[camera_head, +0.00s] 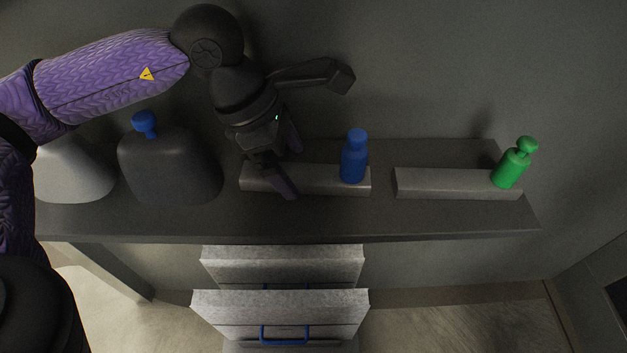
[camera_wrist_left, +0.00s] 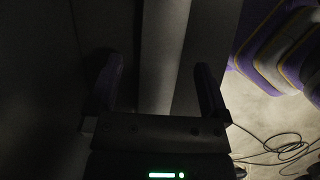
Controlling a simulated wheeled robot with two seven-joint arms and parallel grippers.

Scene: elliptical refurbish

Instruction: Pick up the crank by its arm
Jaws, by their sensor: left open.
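A crank with a flat grey arm (camera_head: 325,181) and an upright blue handle (camera_head: 354,163) at its right end lies on the dark shelf. A second crank with a grey arm (camera_head: 440,184) and a tilted green handle (camera_head: 511,165) lies further right. My left gripper (camera_head: 288,163) is open over the left part of the blue-handled crank's arm, one finger toward the wall and one toward the front. In the left wrist view the open fingers (camera_wrist_left: 156,88) show with a pale bar (camera_wrist_left: 165,50) between them; contact cannot be told. My right gripper is out of view.
On the shelf (camera_head: 400,220), left of the gripper, stand a dark rounded body (camera_head: 170,170) with a blue knob (camera_head: 145,124) and a pale grey cone-like shape (camera_head: 75,178). A wall is behind. Drawers with a blue handle (camera_head: 284,335) stand open below. Cables (camera_wrist_left: 275,150) lie on the floor.

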